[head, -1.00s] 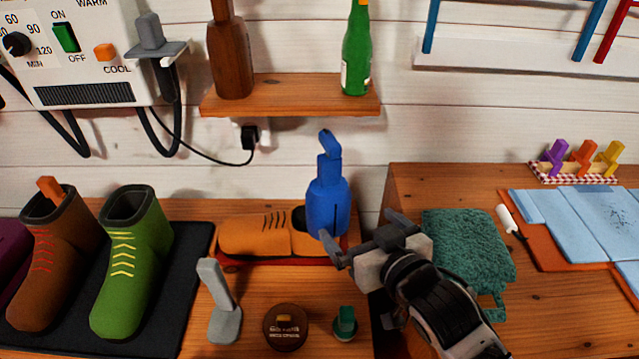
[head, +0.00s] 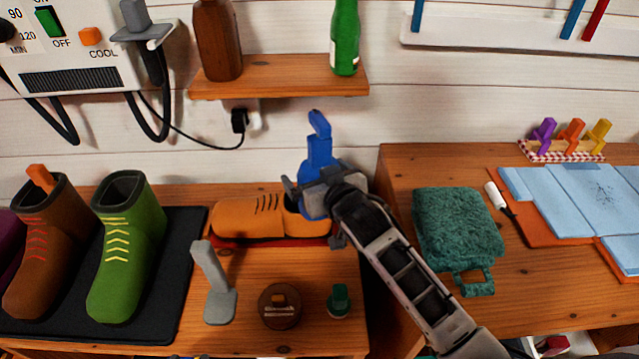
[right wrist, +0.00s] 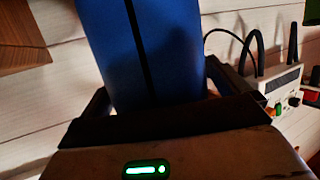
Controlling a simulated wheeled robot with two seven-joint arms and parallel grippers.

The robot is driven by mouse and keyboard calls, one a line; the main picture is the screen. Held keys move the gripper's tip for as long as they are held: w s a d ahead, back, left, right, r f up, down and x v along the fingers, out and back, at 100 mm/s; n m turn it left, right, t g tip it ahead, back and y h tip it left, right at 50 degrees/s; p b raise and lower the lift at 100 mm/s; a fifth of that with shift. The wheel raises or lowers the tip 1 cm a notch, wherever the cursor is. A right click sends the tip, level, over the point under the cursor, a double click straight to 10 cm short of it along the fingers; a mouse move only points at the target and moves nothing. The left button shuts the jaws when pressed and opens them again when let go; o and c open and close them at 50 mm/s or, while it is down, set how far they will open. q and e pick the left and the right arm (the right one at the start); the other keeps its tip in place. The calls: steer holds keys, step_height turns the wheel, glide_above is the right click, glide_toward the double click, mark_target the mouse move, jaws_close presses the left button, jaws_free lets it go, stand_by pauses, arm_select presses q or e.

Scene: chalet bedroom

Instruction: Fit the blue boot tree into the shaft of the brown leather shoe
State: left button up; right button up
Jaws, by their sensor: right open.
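The blue boot tree (head: 319,150) stands upright at the heel end of the tan-brown leather shoe (head: 248,219). Its lower part overlaps the shoe's opening; I cannot tell whether it is inside, in front or behind. The shoe lies on a red mat (head: 272,241) with its toe to the left. My right gripper (head: 314,190) is open around the boot tree's wide body, with a finger on either side. In the right wrist view the blue body (right wrist: 145,55) fills the space between the fingers. My left gripper is not in view.
A brown boot (head: 45,250) and a green boot (head: 125,255) stand on a black mat at left. A grey upright tool (head: 213,285), round tin (head: 280,305) and green-topped jar (head: 339,300) stand in front. A shelf (head: 280,78) hangs above; a teal towel (head: 455,228) lies right.

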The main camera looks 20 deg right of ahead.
steer(key=shift+w+f, duration=0.1)
steer(key=shift+w, duration=0.15)
steer(key=c, duration=1.2)
steer(key=shift+c, duration=0.3)
